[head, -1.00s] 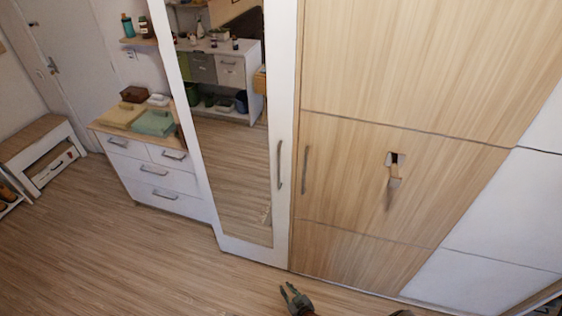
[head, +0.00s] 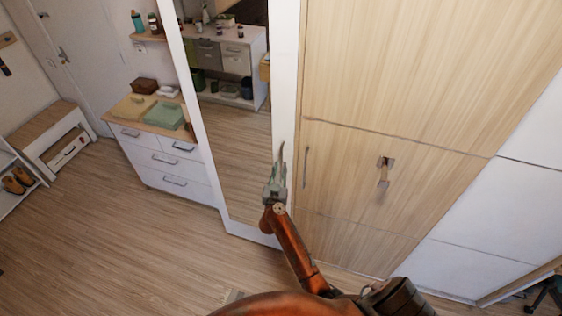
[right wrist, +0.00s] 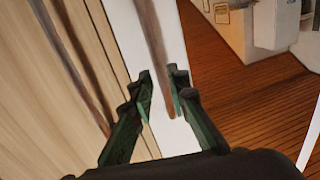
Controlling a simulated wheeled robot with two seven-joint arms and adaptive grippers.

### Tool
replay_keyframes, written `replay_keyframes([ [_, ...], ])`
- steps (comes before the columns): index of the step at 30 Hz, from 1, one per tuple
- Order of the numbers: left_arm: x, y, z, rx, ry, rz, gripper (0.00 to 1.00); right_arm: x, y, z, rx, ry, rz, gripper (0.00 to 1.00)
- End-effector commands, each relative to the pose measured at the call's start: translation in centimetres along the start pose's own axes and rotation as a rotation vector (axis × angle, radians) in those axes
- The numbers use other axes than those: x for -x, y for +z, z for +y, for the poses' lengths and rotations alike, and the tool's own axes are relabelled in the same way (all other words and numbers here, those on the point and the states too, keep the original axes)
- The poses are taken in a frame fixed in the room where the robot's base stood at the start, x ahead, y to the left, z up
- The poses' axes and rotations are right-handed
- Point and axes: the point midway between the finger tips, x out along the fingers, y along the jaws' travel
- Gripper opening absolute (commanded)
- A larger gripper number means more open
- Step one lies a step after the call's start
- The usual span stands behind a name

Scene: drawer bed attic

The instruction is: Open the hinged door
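The tall white door with a mirror (head: 236,150) stands closed in the wardrobe front. Its upright bar handle (head: 281,156) is on the white right-hand frame, and it also shows in the right wrist view (right wrist: 152,45). My right gripper (head: 275,180) is at the lower part of this handle. In the right wrist view its two dark fingers (right wrist: 160,88) are apart, with the bar's lower end between them. Whether either finger touches the bar, I cannot tell. My left gripper is not in view.
A wooden wardrobe panel with its own bar handle (head: 305,167) and a small fitting (head: 384,172) is right of the mirror door. A white dresser (head: 165,165) stands close to the left, and a bench (head: 52,140) farther left. The floor in front is clear.

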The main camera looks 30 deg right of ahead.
Motion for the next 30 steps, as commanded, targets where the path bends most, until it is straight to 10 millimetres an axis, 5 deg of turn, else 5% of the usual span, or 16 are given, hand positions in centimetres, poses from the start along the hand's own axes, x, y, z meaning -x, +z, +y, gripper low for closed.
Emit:
replay_keyframes([
  [9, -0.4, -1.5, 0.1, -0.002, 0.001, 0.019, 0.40, -3.8, 0.0, 0.0, 0.001, -0.001, 0.001, 0.16],
  [19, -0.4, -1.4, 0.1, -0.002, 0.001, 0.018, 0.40, -4.0, 0.0, 0.0, 0.000, -0.001, 0.001, 0.15],
  [25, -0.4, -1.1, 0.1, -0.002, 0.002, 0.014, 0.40, -4.0, 0.0, 0.0, 0.000, -0.001, 0.001, 0.01],
  [30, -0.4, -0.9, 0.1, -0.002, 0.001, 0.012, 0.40, -4.0, 0.0, 0.0, 0.000, -0.001, 0.001, 0.00],
])
